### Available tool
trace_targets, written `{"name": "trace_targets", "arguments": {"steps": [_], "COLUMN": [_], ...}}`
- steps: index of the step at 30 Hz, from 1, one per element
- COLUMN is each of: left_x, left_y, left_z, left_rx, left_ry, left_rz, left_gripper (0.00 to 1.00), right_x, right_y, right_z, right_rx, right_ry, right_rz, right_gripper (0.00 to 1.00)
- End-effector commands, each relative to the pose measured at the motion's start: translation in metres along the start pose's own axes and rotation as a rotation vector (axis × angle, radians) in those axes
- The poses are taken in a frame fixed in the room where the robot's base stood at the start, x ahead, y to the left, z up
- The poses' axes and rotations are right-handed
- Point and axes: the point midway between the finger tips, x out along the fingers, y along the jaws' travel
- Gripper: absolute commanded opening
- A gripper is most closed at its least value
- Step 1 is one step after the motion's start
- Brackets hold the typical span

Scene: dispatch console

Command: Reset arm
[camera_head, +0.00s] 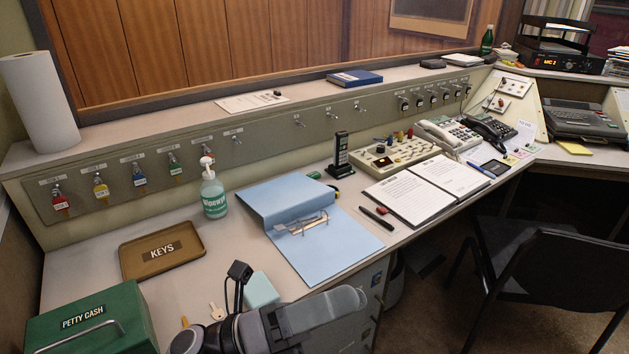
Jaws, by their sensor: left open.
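My left gripper (338,306) is at the bottom middle, over the near edge of the desk. It is seen from above and behind, pointing right, and holds nothing that I can see. The gap between its fingers is mostly hidden by its near side. It is in front of an open light-blue binder (345,245) and apart from it. My right gripper is outside the view.
A keys tray (161,250) and a pump bottle (214,195) stand behind. A black chair (550,265) is at right.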

Motion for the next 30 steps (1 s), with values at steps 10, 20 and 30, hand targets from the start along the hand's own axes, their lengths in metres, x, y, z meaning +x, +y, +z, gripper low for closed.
{"name": "trace_targets", "arguments": {"steps": [10, 20, 30], "left_x": [-0.140, -0.302, -0.334], "left_y": [0.091, 0.144, 0.144], "left_z": [0.029, -0.083, -0.122], "left_rx": [-0.935, -1.624, -1.763], "left_ry": [-0.889, -1.651, -1.835], "left_rz": [0.150, 0.212, 0.210], "left_gripper": [0.92, 0.92, 0.92], "right_x": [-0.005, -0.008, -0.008], "right_y": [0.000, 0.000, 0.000], "right_z": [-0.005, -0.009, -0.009], "right_rx": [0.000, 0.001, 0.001], "right_ry": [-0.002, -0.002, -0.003], "right_rz": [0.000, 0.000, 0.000], "right_gripper": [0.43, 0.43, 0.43]}}
